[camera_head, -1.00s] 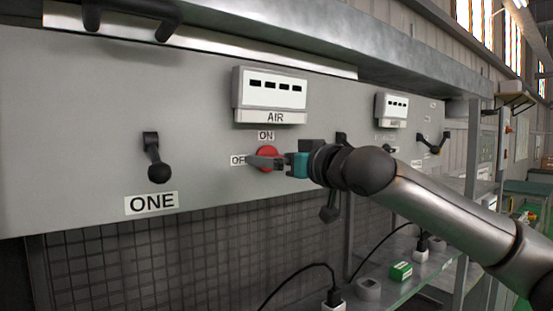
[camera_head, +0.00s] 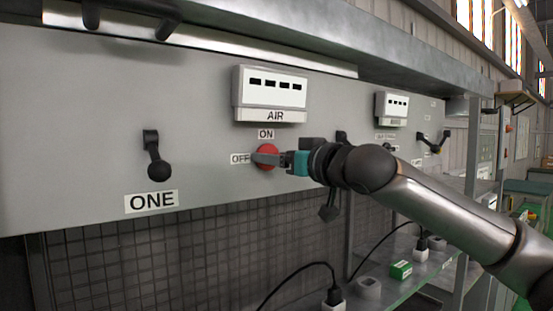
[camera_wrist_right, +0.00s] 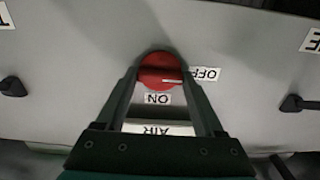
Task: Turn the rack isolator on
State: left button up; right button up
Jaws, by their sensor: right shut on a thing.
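The rack isolator is a round red knob (camera_head: 267,156) on the grey panel, below the AIR meter (camera_head: 270,95). An ON label (camera_head: 266,134) sits above it and an OFF label (camera_head: 240,159) to its left. In the right wrist view the knob (camera_wrist_right: 160,70) is upside down, and its white mark points towards the OFF label (camera_wrist_right: 205,74). My right gripper (camera_head: 268,158) is at the knob, with its fingers on either side, shut on it. The fingers hide part of the knob in the head view. My left gripper is not in view.
A black lever (camera_head: 156,160) above the ONE label (camera_head: 151,201) stands to the left. Another black lever (camera_head: 329,205) hangs close below my right wrist. A glass shelf (camera_head: 425,270) with plugs and a green box (camera_head: 401,270) lies lower right.

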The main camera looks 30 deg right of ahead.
jog(key=shift+f, duration=0.1)
jog(key=shift+m+b, duration=1.3)
jog(key=shift+m, duration=7.5)
jog(key=o, duration=1.4)
jog(key=s+b, duration=0.1)
jog(key=s, duration=0.4)
jog(key=s+d+b, duration=0.1)
jog(key=s, duration=0.4)
jog(key=s+b, duration=0.2)
jog(key=s, duration=0.3)
jog(key=shift+s+d, duration=0.15)
